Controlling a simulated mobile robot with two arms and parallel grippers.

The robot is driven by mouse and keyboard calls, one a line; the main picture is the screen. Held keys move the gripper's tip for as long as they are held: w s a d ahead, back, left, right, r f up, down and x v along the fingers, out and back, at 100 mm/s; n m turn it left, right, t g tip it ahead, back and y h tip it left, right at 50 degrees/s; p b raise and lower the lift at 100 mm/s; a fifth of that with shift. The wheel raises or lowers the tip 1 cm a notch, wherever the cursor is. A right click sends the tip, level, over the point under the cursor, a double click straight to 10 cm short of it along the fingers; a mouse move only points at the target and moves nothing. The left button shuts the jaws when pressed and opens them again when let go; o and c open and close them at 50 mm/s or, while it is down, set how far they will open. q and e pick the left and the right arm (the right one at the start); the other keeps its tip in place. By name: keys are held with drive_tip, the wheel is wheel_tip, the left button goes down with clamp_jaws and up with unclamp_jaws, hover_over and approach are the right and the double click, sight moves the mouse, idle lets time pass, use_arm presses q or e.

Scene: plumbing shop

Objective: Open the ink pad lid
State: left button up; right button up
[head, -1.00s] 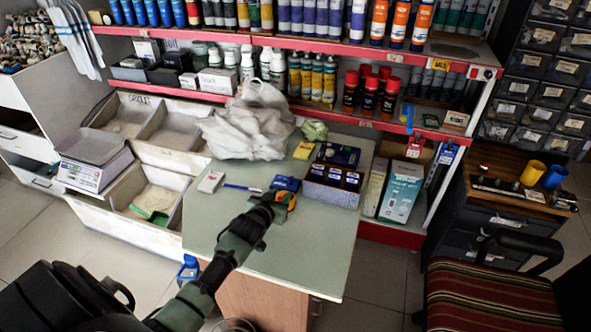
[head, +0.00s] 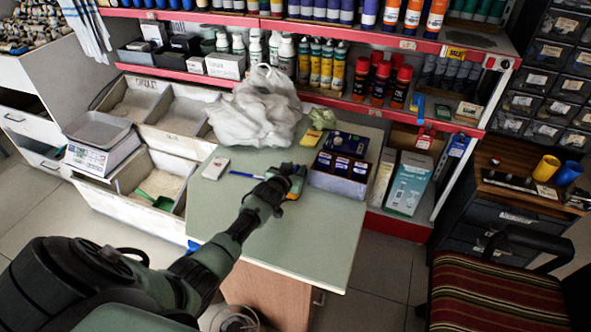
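My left gripper (head: 291,182) reaches over the table from the lower left. Its tip is at the small blue item, which appears to be the ink pad (head: 272,172), in front of the box with dark compartments. The gripper and wrist cover most of the pad, so I cannot tell whether its lid is open or whether the fingers touch it. The finger gap is too small and hidden to read. My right gripper is out of view.
The green table (head: 280,245) also holds a compartment box (head: 338,185), a blue pen (head: 247,175), a white packet (head: 215,168), a yellow item (head: 310,138) and a plastic bag (head: 255,110). The table's front part is clear. A striped chair (head: 490,290) stands at right.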

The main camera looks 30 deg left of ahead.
use_arm(q)
drive_tip(key=shift+c, duration=0.3)
clamp_jaws()
idle(1.2)
